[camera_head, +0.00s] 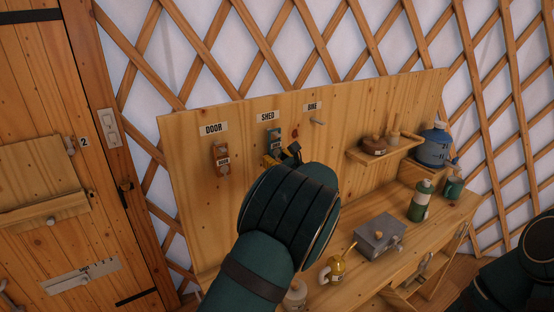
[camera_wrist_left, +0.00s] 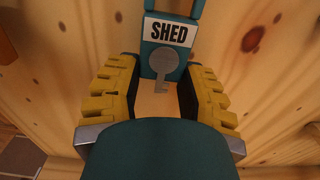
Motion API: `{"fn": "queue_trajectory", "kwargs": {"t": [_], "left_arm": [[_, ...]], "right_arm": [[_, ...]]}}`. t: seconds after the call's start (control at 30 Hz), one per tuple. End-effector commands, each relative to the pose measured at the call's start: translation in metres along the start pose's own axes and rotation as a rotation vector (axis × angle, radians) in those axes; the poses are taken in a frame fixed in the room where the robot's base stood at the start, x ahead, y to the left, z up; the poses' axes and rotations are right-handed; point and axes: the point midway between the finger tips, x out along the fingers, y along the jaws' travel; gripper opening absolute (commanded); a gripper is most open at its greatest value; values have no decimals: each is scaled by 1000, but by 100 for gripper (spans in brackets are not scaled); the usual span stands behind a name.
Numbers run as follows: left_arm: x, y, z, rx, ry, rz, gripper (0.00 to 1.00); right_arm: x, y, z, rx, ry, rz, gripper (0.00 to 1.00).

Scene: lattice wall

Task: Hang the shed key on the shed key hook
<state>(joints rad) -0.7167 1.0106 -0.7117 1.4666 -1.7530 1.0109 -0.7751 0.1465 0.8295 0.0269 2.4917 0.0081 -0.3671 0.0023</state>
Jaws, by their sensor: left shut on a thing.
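The shed key is a teal-blue tag (camera_head: 273,137) marked SHED with a grey key shape. It is upright at the board, just below the SHED label (camera_head: 268,117). In the left wrist view the tag (camera_wrist_left: 148,60) stands between the yellow finger pads, its loop running up out of the picture. My left gripper (camera_head: 283,157) is shut on the tag's lower part and partly hidden by my own wrist. The shed hook cannot be made out behind the tag, so I cannot tell whether the loop is around it. My right gripper is not in view.
An orange door key tag (camera_head: 221,158) hangs under the DOOR label, left of the shed tag. A bare peg (camera_head: 318,122) sits under the right label. A small shelf (camera_head: 384,149) juts out farther right. A metal box (camera_head: 379,235) and a yellow oil can (camera_head: 335,268) stand on the bench below.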

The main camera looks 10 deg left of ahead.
Motion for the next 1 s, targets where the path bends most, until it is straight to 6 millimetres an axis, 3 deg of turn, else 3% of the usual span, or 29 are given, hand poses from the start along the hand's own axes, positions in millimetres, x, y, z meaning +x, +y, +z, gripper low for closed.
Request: {"fn": "queue_trajectory", "kwargs": {"t": [0.13,0.17,0.23,0.67,1.0], "left_arm": [[0,0,0,0,0,0,10],[0,0,0,0,0,0,46],[0,0,0,0,0,0,71],[-8,-1,0,-1,0,-2,71],[-70,-1,0,0,1,-4,71]], "right_arm": [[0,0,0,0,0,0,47],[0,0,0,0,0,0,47],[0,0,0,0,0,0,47],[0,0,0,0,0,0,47],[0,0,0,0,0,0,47]]}}
